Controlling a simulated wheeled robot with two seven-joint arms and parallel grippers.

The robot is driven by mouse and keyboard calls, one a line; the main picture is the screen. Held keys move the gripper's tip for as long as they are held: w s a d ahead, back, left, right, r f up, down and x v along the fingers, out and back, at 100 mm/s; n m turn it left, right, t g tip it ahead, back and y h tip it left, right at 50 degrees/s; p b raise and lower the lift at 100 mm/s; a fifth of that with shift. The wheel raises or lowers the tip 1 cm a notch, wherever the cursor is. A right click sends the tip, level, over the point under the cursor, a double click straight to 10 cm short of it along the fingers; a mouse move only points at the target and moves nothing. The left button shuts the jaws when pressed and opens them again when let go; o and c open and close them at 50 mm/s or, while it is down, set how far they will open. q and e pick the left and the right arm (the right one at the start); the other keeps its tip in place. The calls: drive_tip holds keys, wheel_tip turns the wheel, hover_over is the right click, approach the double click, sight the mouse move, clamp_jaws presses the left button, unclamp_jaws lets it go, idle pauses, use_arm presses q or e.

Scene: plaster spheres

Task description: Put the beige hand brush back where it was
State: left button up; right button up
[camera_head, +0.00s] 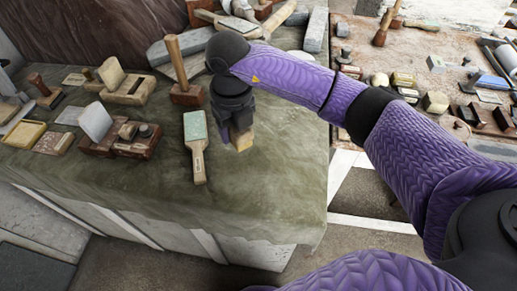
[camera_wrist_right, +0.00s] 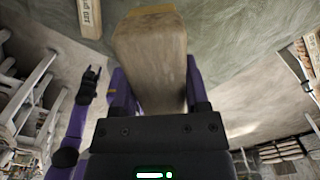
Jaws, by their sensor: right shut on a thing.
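The beige hand brush (camera_head: 242,141) is in my right gripper (camera_head: 236,128), low over the green-grey cloth of the table (camera_head: 270,190). In the right wrist view the brush (camera_wrist_right: 150,50) shows as a worn beige block with a yellowish far edge, between the two fingers (camera_wrist_right: 152,95). I cannot tell whether it touches the cloth. My left gripper (camera_wrist_right: 91,77) shows small at the left of the right wrist view; its jaws are too small to judge. It is outside the head view.
A green-faced paddle (camera_head: 196,145) lies just left of my right gripper. A wooden mallet (camera_head: 185,92) stands behind it. Wooden blocks and tools (camera_head: 118,135) crowd the left. The cloth right of the brush is clear up to the table edge. A second table (camera_head: 440,50) holds many tools.

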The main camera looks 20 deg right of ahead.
sight(238, 162)
drive_tip(key=f+b, duration=0.1)
drive_tip(key=f, duration=0.7)
drive_tip(key=shift+a+f+b, duration=0.2)
drive_tip(key=shift+f+b, duration=0.05)
drive_tip(key=shift+b, duration=0.1)
drive_tip(key=shift+w+f, duration=0.1)
drive_tip(key=shift+f, duration=0.15)
drive_tip(key=o, duration=1.1)
drive_tip(key=shift+o, duration=0.2)
drive_tip(key=shift+r, duration=0.35)
wheel_tip(238, 162, up, 12)
drive_tip(key=shift+f+p, duration=0.15)
drive_tip(key=shift+p, duration=1.1)
